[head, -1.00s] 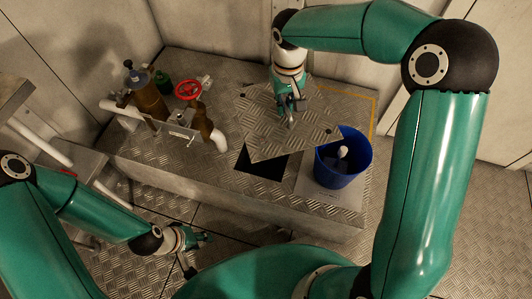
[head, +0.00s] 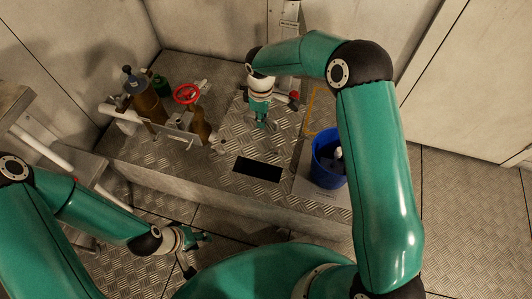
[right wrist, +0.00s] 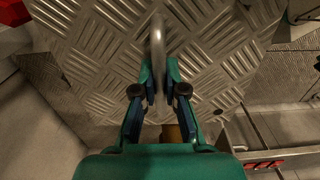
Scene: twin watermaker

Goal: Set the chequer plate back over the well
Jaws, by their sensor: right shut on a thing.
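The chequer plate (head: 240,126) is a grey diamond-pattern metal sheet behind the well. Its outline blends with the similar deck, so I cannot tell whether it touches the deck. The well (head: 258,169) shows as a dark rectangular opening in front of the plate. My right gripper (head: 262,123) is shut on the plate's handle. In the right wrist view the upright loop handle (right wrist: 158,62) stands between the fingers (right wrist: 158,92), with the plate (right wrist: 105,50) beyond. My left gripper (head: 199,253) hangs low in front of the deck, its fingers apart and empty.
A blue bucket (head: 325,172) stands right of the well on a pale panel (head: 318,192). Left of the plate are brown cylinders (head: 143,103), white pipes and a red handwheel (head: 186,94). A wall closes off the back.

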